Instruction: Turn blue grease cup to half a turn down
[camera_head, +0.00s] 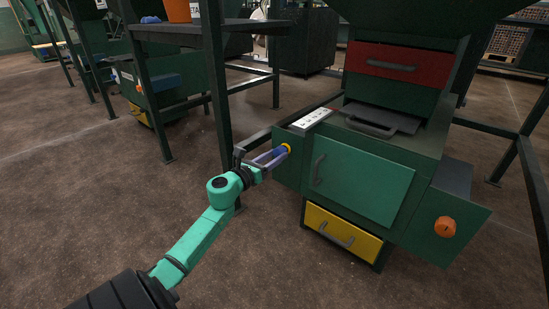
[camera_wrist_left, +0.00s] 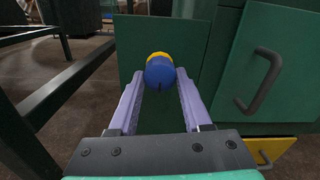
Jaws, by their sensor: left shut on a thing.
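The blue grease cup (camera_head: 279,151) with a yellow ring at its base sits on the left side of the green machine. In the left wrist view the cup (camera_wrist_left: 159,71) shows its rounded blue end, with the yellow ring behind it. My left gripper (camera_head: 277,156) reaches in from the left, and its two pale purple fingers are shut on the cup, one on each side. In the left wrist view the fingertips of this gripper (camera_wrist_left: 158,78) lie against the cup's sides. My right gripper is not in view.
The green machine has a closed green door (camera_head: 358,180), a yellow drawer (camera_head: 342,233), a red drawer (camera_head: 397,63) and an orange knob (camera_head: 445,227). A dark frame post (camera_head: 216,90) stands close behind my left wrist. Brown floor (camera_head: 90,190) is open at the left.

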